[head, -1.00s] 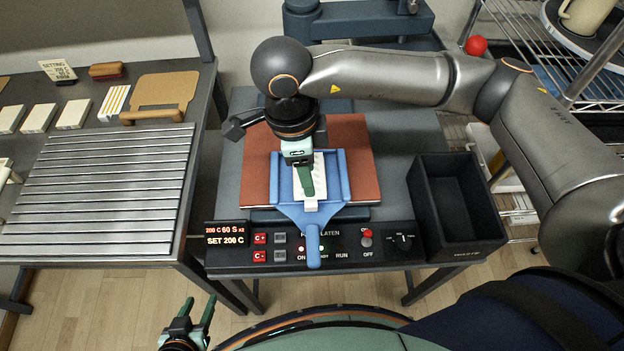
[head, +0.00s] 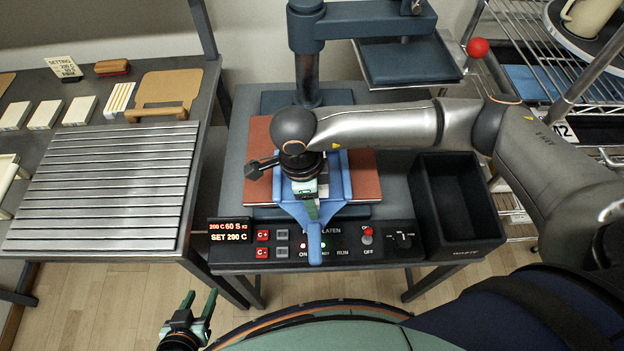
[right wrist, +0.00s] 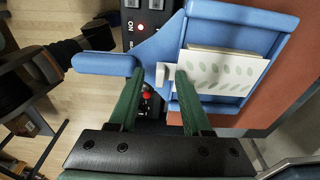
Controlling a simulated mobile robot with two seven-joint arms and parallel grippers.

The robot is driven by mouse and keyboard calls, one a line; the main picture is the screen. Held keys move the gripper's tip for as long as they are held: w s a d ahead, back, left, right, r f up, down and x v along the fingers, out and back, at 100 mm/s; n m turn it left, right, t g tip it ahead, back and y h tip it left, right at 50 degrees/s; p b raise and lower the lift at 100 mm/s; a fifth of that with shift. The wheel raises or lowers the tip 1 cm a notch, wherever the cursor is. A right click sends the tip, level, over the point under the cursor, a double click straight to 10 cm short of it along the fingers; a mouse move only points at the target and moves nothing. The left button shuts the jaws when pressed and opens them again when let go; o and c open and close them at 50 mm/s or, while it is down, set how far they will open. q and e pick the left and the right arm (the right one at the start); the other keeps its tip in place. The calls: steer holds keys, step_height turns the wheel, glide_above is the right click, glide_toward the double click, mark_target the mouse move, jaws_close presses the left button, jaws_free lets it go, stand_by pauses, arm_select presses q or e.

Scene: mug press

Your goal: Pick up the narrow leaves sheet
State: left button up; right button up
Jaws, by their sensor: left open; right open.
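The narrow leaves sheet (right wrist: 225,70), white with pale green leaf prints, lies on a blue tray (right wrist: 280,45) with raised side rails, in the right wrist view. A small white tab (right wrist: 164,75) sticks out from the sheet's near end towards the tray's handle. My right gripper (right wrist: 160,70) is open, its two green fingers apart, with the tab showing between the fingertips; contact cannot be told. In the head view my right gripper (head: 312,208) hides most of the sheet on the blue tray (head: 347,180). My left gripper (head: 197,302) is open and empty, low at the front.
The tray rests on a red-brown pad (head: 366,185) on the press, behind a control panel (head: 340,243). The raised press plate (head: 405,60) is swung to the right. A black bin (head: 455,205) stands right.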

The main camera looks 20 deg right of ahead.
jaws_close()
steer(key=shift+r, duration=0.1)
stand_by(0.6)
